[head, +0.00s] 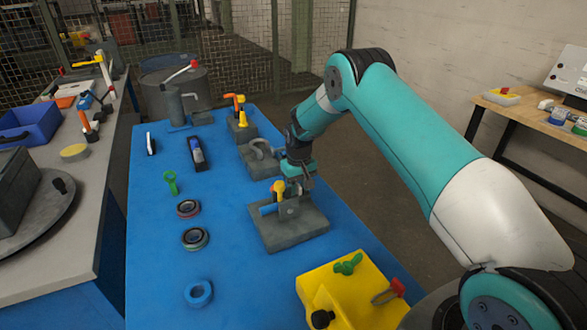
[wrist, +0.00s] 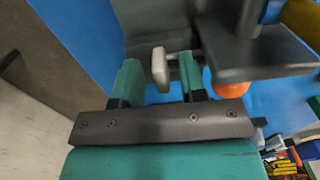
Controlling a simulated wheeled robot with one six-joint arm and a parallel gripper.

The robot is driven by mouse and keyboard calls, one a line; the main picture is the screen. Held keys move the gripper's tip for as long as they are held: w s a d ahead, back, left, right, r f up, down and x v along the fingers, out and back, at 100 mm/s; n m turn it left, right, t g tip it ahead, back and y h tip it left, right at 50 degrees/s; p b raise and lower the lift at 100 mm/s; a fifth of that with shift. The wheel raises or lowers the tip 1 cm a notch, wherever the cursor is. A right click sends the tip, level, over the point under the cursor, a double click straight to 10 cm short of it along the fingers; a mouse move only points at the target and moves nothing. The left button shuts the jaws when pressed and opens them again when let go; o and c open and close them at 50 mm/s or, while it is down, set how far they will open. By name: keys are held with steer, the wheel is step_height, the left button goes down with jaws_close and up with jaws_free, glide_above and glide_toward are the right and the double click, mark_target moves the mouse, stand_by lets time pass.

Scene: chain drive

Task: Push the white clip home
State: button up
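My gripper (head: 304,182) is just above and behind the grey fixture (head: 290,228) near the right side of the blue table, in the head view. In the wrist view its two teal fingers (wrist: 160,78) stand apart. I see a gap between the block and the left finger; contact with the right finger is unclear. I cannot make out the clip in the head view.
The fixture carries a yellow knob (head: 279,187) and a blue cylinder (head: 268,209). An orange rounded part (wrist: 230,90) lies close to the right finger. A yellow box (head: 350,290) stands in front. Rings lie on the left.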

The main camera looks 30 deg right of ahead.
steer(key=shift+d+r+p, duration=0.2)
steer(key=shift+d+p, duration=0.25)
steer(key=shift+d, duration=0.2)
steer(key=shift+w+d+r+b, duration=0.1)
steer(key=shift+r+b, duration=0.3)
steer(key=shift+b, duration=0.1)
step_height(320, 180, up, 16)
steer(key=b, duration=0.4)
steer(key=s+a+r+n, duration=0.1)
steer(key=s+a+r, duration=0.3)
steer(key=s+a, duration=0.2)
steer(key=s+a+r+n+y, duration=0.1)
steer(key=s+a+r, duration=0.3)
steer(key=s, duration=0.5)
steer(key=shift+a+n+t+y+b, duration=0.3)
steer(key=shift+a+n+b, duration=0.15)
steer(key=shift+a+n, duration=0.45)
steer(key=shift+s+a+r, duration=0.1)
